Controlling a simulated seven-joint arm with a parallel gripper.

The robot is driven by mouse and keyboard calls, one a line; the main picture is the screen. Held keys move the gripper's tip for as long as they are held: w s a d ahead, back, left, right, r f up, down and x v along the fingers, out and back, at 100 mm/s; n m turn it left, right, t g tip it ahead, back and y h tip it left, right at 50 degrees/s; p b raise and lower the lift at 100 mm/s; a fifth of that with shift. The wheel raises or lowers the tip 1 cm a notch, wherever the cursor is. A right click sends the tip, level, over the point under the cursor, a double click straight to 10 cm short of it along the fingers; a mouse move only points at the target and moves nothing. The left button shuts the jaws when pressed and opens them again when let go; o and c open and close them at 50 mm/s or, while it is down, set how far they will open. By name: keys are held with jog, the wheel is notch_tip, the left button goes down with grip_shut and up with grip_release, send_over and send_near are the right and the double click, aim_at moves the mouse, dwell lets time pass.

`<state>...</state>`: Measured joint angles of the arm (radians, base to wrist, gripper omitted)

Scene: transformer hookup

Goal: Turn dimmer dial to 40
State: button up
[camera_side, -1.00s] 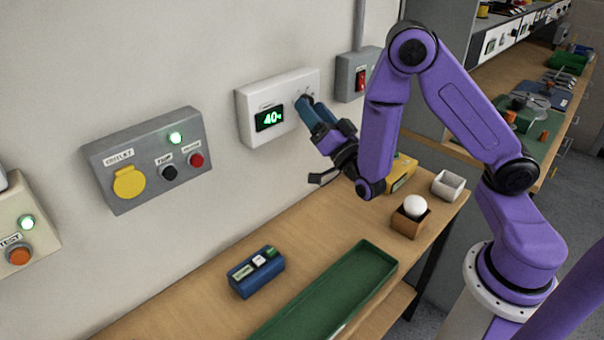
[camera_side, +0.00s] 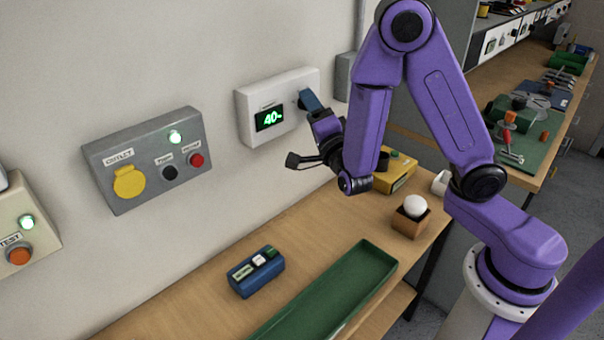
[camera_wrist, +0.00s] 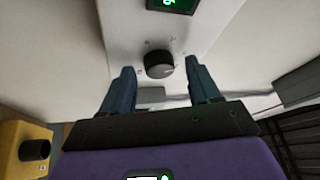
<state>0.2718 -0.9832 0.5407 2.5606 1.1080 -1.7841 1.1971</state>
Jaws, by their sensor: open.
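The white dimmer box (camera_side: 262,98) is on the wall, and its green display (camera_side: 269,119) reads 40 in the side view. The black dimmer dial (camera_wrist: 159,64) shows in the wrist view with a pale pointer mark on its right side. My gripper (camera_wrist: 163,80) is open, with one blue finger on each side below the dial and a gap between fingers and dial. In the side view my gripper (camera_side: 309,101) is in front of the box's right part and hides the dial.
A grey outlet box (camera_side: 145,160) with a yellow cover is to the left on the wall. A yellow box (camera_side: 396,176) and a brown holder with a white bulb (camera_side: 414,206) stand on the bench. A green tray (camera_side: 330,295) and a blue block (camera_side: 256,272) lie in front.

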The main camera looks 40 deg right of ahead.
jog(key=s+a+r+m+g+y, duration=0.1)
jog(key=s+a+r+m+g, duration=0.2)
jog(key=s+m, duration=0.4)
jog(key=s+a+r+m+g+y, duration=0.25)
jog(key=s+m, duration=0.25)
jog(key=s, duration=0.3)
jog(key=s+a+n+g+y, duration=0.2)
jog(key=a+n+y, duration=0.5)
jog(key=n, duration=0.3)
jog(key=s+a+n+g+y, duration=0.2)
jog(key=a+n+y, duration=0.5)
jog(key=a+n, duration=0.2)
jog(key=shift+a+f+n+y, duration=0.3)
jog(key=shift+n+y, duration=0.05)
jog(key=shift+n, duration=0.35)
jog(key=shift+g, duration=0.25)
